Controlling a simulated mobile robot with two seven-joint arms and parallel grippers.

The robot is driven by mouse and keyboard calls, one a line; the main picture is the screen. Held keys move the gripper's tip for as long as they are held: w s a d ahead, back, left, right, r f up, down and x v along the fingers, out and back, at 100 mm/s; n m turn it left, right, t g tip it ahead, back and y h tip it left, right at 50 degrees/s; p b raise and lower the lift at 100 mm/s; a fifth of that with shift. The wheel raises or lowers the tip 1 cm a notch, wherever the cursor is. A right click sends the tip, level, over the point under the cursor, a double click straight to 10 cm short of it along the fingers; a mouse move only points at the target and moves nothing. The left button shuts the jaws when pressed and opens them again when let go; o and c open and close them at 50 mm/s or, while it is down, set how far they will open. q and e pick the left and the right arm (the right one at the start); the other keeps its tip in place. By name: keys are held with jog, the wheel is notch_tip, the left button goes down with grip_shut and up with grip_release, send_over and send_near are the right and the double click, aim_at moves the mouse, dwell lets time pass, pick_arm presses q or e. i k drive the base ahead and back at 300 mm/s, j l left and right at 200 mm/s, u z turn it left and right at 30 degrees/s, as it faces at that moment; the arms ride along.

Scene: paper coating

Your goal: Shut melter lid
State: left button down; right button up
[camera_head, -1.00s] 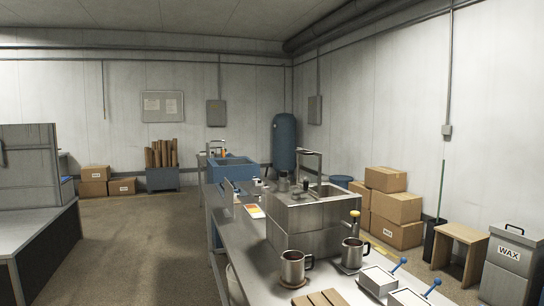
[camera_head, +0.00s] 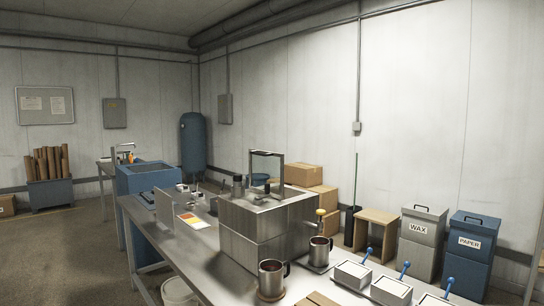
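The melter (camera_head: 262,232) is a boxy steel unit on the steel workbench (camera_head: 205,262), right of the picture's middle. A dark upright frame (camera_head: 281,172) rises from its top at the back; I cannot tell whether this is the raised lid or its handle. A small dark cylinder (camera_head: 238,187) stands at its top left corner. A yellow-knobbed tap (camera_head: 320,213) sits on its right side. Neither of my grippers shows in the head view.
Two steel mugs (camera_head: 271,279) (camera_head: 319,252) stand close in front of the melter. Blue-handled trays (camera_head: 353,273) lie at the bench's front right. A grey wax bin (camera_head: 420,240), a blue paper bin (camera_head: 470,250) and a wooden stool (camera_head: 376,228) stand behind.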

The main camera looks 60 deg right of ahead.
aim_at(261, 174)
jog(key=i+z, duration=0.55)
jog(key=z, duration=0.25)
jog(key=i+j+z, duration=0.15)
jog(key=i+z, duration=0.25)
jog(key=i+j+z, duration=0.15)
jog(key=z, duration=0.25)
jog(key=i+j+z, duration=0.2)
jog(key=z, duration=0.2)
jog(key=i+j+z, duration=0.15)
jog(key=z, duration=0.25)
jog(key=i+j+z, duration=0.1)
jog(key=j+z, duration=0.55)
jog(key=z, duration=0.2)
